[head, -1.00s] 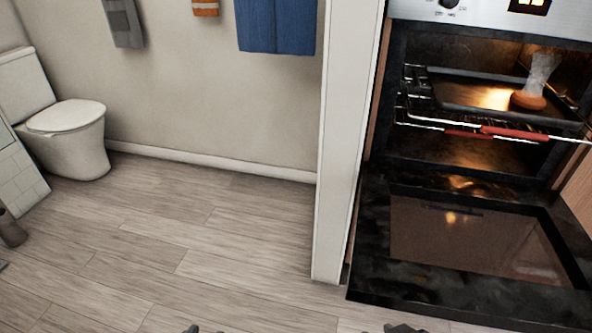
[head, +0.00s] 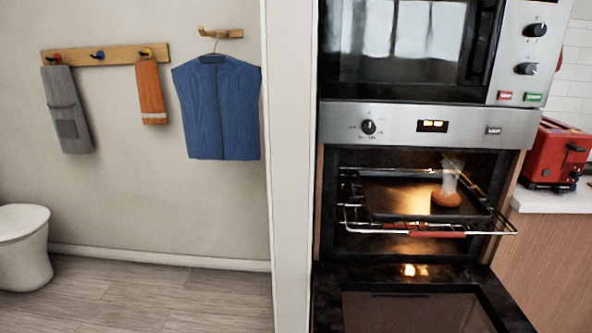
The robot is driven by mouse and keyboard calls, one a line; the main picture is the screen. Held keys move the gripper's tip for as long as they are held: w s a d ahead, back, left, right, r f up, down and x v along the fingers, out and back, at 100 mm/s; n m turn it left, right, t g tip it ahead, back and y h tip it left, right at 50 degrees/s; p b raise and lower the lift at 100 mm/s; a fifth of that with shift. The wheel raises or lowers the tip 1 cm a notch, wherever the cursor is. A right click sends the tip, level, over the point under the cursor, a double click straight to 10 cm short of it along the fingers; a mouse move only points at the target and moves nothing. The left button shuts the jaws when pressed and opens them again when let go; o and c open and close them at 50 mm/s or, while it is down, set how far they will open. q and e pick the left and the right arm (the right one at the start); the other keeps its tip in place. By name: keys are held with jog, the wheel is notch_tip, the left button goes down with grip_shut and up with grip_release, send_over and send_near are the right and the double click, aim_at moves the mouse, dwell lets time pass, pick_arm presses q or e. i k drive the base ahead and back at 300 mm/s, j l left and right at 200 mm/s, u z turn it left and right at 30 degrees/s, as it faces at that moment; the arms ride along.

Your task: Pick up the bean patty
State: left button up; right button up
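A round orange-brown patty (head: 446,198) sits on the right part of a dark baking tray (head: 395,204) in the open oven. A whitish, steam-like plume (head: 451,172) rises from it. The tray rests on a wire rack (head: 487,228) that is pulled partly out. Neither of my grippers shows in the head view now.
The oven door (head: 420,308) hangs open low in front of the oven. A white wall edge (head: 290,170) stands to its left. A microwave (head: 410,50) is above. A red toaster (head: 558,155) stands on the counter to the right. The floor (head: 150,300) at lower left is clear.

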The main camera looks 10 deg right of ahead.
aim_at(450, 202)
jog(key=z, duration=1.25)
